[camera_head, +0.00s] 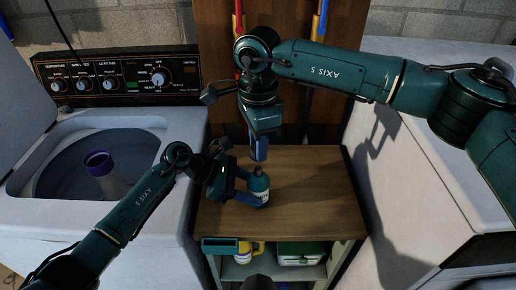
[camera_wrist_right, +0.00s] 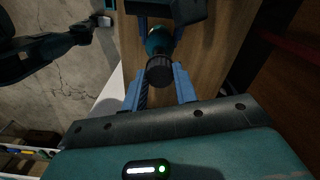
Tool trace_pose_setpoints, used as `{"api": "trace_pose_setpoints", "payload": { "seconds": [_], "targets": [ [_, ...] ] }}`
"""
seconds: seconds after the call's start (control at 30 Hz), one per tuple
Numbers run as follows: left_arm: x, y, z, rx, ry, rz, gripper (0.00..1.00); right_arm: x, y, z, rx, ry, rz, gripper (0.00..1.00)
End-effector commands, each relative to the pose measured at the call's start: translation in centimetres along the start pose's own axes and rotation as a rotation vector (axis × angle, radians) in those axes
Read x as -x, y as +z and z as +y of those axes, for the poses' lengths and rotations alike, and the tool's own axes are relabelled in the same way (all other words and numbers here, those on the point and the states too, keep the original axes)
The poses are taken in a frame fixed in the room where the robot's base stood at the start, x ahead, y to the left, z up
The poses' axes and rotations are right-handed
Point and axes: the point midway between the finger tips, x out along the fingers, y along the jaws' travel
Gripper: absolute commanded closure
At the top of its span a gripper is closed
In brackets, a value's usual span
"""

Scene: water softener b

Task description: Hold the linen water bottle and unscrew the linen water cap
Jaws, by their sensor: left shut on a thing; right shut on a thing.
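The linen water bottle (camera_head: 261,187) is teal with a pale label and stands upright on the wooden top of a small cabinet. My left gripper (camera_head: 256,192) is shut on its body from the left, with a blue finger on either side. My right gripper (camera_head: 259,155) points down from above and is shut on the cap. In the right wrist view, the dark ribbed cap (camera_wrist_right: 159,70) sits between the two blue fingers, in line with the teal bottle (camera_wrist_right: 157,40) below it.
An open washing machine (camera_head: 35,215) stands at the left, with its purple-topped agitator (camera_head: 98,163) in the tub. A white appliance (camera_head: 420,190) stands at the right. The wooden top (camera_head: 315,190) is clear around the bottle.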

Motion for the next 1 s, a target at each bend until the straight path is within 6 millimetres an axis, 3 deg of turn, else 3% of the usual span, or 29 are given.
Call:
{"api": "trace_pose_setpoints", "payload": {
  "seconds": [0.43,1.0],
  "targets": [
    [0.0,0.0,0.0,0.000,0.000,0.000,0.89,0.6,0.1,0.0,0.000,-0.001,-0.001,1.00],
    [0.0,0.0,0.0,0.000,0.000,0.000,0.89,4.9,0.0,-0.1,0.000,-0.002,0.000,1.00]
  ]
}}
